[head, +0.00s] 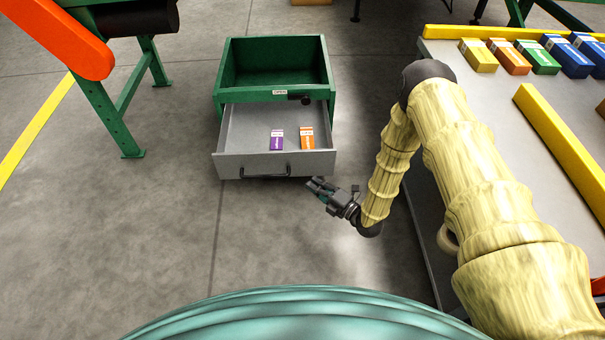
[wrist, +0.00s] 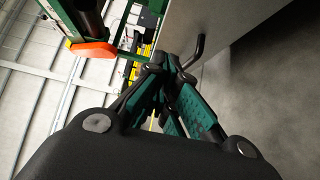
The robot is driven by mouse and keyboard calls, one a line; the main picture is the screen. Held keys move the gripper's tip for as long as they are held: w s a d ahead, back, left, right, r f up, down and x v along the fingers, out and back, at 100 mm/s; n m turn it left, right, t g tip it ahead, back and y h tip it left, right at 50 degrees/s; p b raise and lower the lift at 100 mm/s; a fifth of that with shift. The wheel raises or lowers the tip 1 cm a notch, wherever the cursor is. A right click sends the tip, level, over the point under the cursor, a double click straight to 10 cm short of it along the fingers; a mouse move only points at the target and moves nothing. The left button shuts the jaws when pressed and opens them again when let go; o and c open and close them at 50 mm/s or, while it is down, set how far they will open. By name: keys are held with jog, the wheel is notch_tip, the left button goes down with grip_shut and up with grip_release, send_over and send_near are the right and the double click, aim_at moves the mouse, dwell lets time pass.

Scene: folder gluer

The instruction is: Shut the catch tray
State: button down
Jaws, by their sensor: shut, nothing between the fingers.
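The catch tray (head: 232,159) is a grey drawer pulled out from the front of a green box (head: 223,95). It holds a purple carton (head: 277,140) and an orange carton (head: 307,138). A dark bar handle (head: 265,172) is on its front face. My gripper (head: 314,187) is shut and empty, in front of the tray's right front corner, right of the handle and apart from it in the head view. In the wrist view the closed fingers (wrist: 172,72) point towards the grey tray front (wrist: 225,25), with the handle (wrist: 197,50) just beyond the fingertips.
A conveyor with a green leg (head: 108,115) and an orange guard (head: 60,38) stands at the left. A grey table (head: 480,110) with several coloured cartons is at the right. The floor (head: 150,220) before the tray is clear.

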jog(key=b, duration=0.3)
send_near(284, 154)
jog(key=s+a, duration=0.1)
jog(key=a, duration=0.2)
jog(key=shift+w+a+r+b, duration=0.1)
jog(key=shift+w+b, duration=0.5)
jog(key=shift+w, duration=0.45)
jog(key=shift+w+a+b, duration=0.15)
jog(key=shift+w+b, duration=0.4)
jog(key=shift+w, duration=0.5)
